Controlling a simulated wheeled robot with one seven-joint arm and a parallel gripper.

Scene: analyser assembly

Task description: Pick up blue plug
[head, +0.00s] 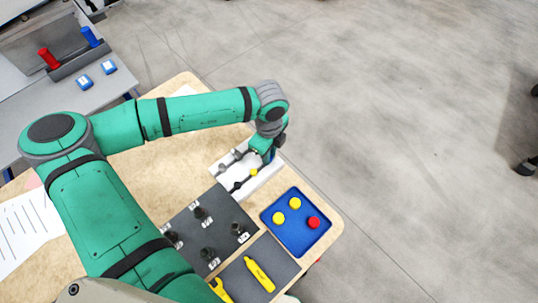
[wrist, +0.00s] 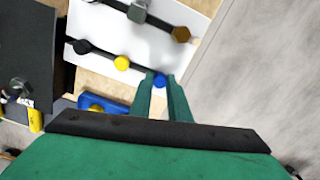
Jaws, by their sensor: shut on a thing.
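The blue plug (wrist: 160,81) sits at the right end of a row of plugs on the white panel (wrist: 100,22). My gripper (wrist: 162,86) has its two green fingers on either side of it, shut on it. The plug is still in line with the row, and I cannot tell whether it is seated or lifted. In the head view my gripper (head: 267,153) reaches down at the right edge of the white panel (head: 262,178); the fingers mostly hide the plug there.
A blue tray (head: 297,245) with two yellow pieces and a red piece stands in front, beside dark mats with tools. Open floor lies to the right.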

